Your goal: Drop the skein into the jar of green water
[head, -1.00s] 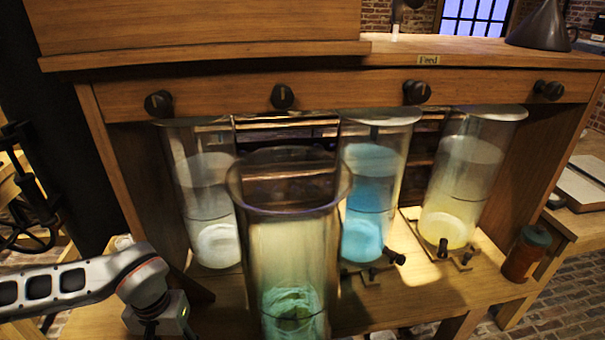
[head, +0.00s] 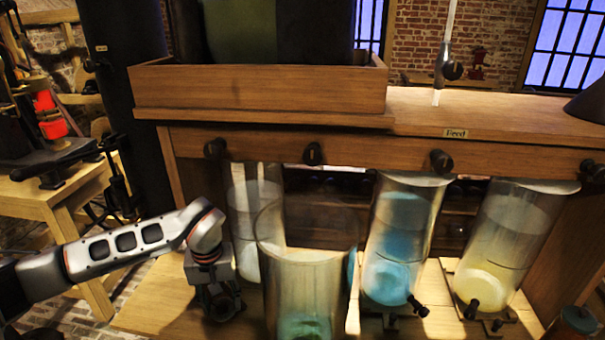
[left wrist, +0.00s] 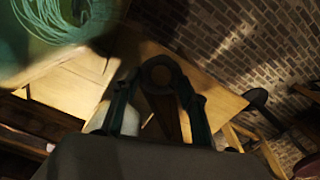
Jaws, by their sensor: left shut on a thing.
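A tall clear glass jar (head: 306,265) stands at the front, with green water (head: 304,328) low in it. In the left wrist view a coil of pale green strands, seemingly the skein (left wrist: 68,14), shows against green at the upper left, apart from the fingers. My left gripper (head: 222,304) is left of the jar, pointing down. In the left wrist view its fingers (left wrist: 160,84) are shut on a small dark round thing (left wrist: 160,72) that I cannot identify. My right gripper is not in view.
Behind stand a pale jar (head: 247,225), a blue jar (head: 400,235) and a yellow jar (head: 510,240), the latter two with black taps in front. A wooden beam with dark knobs (head: 312,153) runs above them.

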